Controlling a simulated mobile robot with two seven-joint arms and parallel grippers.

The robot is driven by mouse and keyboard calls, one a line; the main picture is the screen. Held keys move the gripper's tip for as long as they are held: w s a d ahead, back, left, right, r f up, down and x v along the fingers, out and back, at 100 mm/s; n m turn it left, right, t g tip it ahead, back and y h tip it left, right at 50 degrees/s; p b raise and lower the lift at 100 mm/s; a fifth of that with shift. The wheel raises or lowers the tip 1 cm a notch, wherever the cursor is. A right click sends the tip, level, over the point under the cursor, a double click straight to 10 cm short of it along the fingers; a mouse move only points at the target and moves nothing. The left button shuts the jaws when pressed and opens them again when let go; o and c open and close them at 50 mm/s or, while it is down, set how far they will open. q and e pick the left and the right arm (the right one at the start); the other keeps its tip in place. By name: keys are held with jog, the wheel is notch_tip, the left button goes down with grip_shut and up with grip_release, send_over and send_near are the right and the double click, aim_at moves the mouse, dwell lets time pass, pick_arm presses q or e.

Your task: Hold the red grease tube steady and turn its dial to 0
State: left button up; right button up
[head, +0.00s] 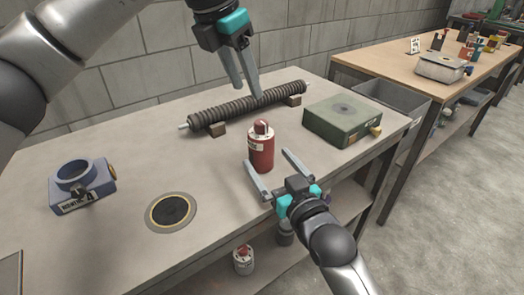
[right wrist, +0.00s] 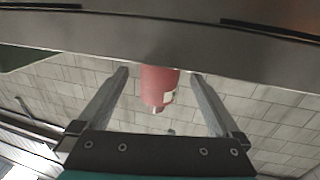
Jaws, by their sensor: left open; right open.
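The red grease tube (head: 261,152) stands upright near the table's front edge, with a label on its side and a reddish-brown cap on top. It also shows in the right wrist view (right wrist: 158,86), between the open fingers. My right gripper (head: 268,172) is open, its two fingers pointing at the tube from the front, apart from it as far as I can tell. My left gripper (head: 248,92) is open and points down, above and behind the tube, over the dark ribbed roller. The dial's number cannot be read.
The ribbed roller (head: 240,108) lies on wooden blocks behind. A green box (head: 342,118) with a yellow knob stands to the right. A blue mount (head: 82,186) and a round dark disc (head: 170,212) are on the left. A grey bin (head: 390,100) stands beyond the table.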

aim_at(267, 158)
jog(key=shift+x, duration=2.3)
jog(key=shift+c, duration=0.2)
